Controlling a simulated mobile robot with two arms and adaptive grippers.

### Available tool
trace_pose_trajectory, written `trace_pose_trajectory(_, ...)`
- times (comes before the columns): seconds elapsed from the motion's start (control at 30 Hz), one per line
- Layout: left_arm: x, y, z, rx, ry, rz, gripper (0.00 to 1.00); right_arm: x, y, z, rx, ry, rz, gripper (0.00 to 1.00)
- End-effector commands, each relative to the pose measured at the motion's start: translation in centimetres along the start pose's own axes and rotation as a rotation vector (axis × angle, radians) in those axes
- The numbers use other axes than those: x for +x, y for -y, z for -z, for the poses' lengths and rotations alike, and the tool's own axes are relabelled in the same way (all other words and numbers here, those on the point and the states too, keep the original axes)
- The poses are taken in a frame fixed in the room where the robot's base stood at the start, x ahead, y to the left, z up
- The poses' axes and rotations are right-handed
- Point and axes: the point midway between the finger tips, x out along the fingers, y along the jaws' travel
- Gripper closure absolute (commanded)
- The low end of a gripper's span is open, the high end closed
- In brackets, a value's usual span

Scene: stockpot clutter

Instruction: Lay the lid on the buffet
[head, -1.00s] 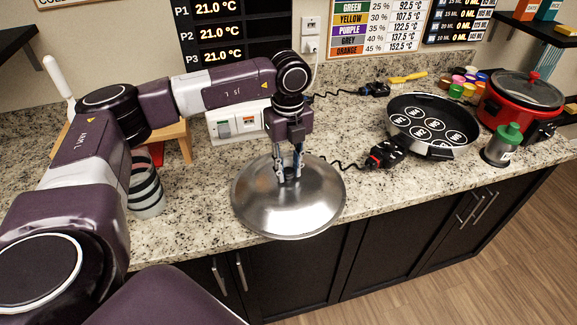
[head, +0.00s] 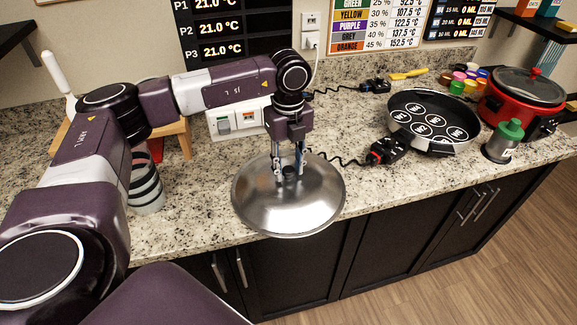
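The lid (head: 262,208) is a shiny, round, domed metal lid with a dark knob on top, in the middle of the head view. My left gripper (head: 289,172) comes down from above with one finger on each side of the knob. The fingers look closed on the knob. The lid lies over the front part of the speckled stone buffet top (head: 215,168), and its near rim covers part of the front edge. I cannot tell whether its underside touches the top. My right gripper is not in view.
A striped cup (head: 146,190) stands left of the lid. A black plug adapter (head: 386,151) with a cord lies to the right. Beyond it are a black pan (head: 403,101), a green-capped bottle (head: 502,143) and a red cooker (head: 519,97).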

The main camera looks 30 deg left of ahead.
Motion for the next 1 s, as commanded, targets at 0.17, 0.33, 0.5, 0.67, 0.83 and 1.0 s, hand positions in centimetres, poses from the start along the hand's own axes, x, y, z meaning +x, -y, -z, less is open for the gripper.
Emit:
trace_pose_trajectory(0.17,0.0,0.0,0.0,0.0,0.0,-0.001,0.56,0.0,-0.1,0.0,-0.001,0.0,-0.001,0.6)
trace_pose_trajectory(0.33,0.1,-0.1,0.0,0.0,-0.001,-0.003,0.56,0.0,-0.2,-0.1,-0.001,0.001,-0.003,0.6)
trace_pose_trajectory(0.5,-1.3,0.0,0.0,0.0,0.001,0.0,0.56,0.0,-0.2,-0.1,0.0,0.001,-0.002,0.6)
trace_pose_trajectory(0.67,-4.5,0.1,0.0,0.001,0.001,0.003,0.56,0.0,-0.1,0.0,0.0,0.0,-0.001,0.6)
trace_pose_trajectory(0.83,-8.1,0.1,0.0,0.001,0.001,0.002,0.56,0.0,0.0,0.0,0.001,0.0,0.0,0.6)
trace_pose_trajectory(1.0,-10.8,0.1,0.0,0.0,0.001,0.001,0.56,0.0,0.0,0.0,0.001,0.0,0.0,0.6)
